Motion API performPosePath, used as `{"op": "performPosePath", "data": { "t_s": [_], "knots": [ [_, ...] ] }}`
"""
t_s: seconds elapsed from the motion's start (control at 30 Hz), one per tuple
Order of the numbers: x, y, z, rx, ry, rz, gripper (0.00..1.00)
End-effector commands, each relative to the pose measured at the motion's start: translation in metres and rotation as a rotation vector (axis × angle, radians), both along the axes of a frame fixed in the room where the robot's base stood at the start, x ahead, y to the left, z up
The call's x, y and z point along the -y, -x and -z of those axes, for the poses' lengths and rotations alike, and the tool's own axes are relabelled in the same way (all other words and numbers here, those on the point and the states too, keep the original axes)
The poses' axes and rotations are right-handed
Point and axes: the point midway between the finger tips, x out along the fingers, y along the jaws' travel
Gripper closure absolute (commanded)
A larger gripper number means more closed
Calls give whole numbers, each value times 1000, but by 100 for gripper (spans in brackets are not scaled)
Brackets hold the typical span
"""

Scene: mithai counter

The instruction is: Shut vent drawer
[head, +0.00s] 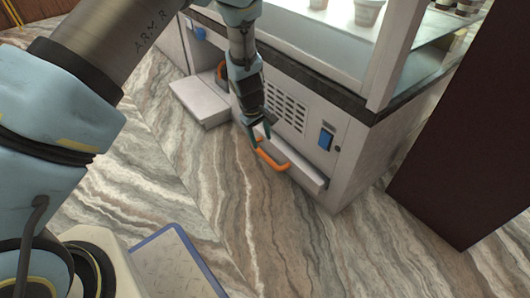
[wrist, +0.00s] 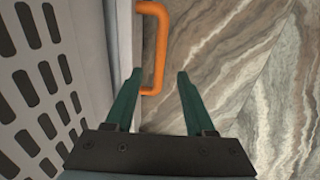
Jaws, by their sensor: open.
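The vent drawer (head: 310,172) is a pale drawer low on the counter front, below the slotted vent grille (head: 287,109). It stands out a little from the counter face. Its orange bar handle (head: 275,162) faces the floor side, and in the wrist view the handle (wrist: 160,45) runs down the upper middle. My gripper (head: 259,136) is open and empty, just above the handle. In the wrist view my gripper (wrist: 158,74) has its left fingertip by the handle's near end and its right fingertip over the floor. I cannot tell whether a finger touches the handle.
A second pale drawer or ledge (head: 202,101) sticks out at the left of the counter, near a round orange part (head: 221,72). A blue switch (head: 326,138) is on the counter face. A dark brown panel (head: 465,130) stands at the right. The marbled floor (head: 330,250) in front is clear.

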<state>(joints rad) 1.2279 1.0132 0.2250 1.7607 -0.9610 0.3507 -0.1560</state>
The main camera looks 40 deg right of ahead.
Motion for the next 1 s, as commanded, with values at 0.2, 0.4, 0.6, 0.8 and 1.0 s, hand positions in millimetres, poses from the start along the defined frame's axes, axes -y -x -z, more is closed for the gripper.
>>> {"op": "performPosePath", "data": {
  "t_s": [0.2,0.4,0.6,0.8,1.0],
  "knots": [
    [7,1,48,1,-2,0,45],
    [14,0,75,2,-1,0,45],
    [16,1,85,2,0,0,45],
    [17,1,86,2,0,0,45],
    [17,1,85,2,0,0,60]
  ]
}}
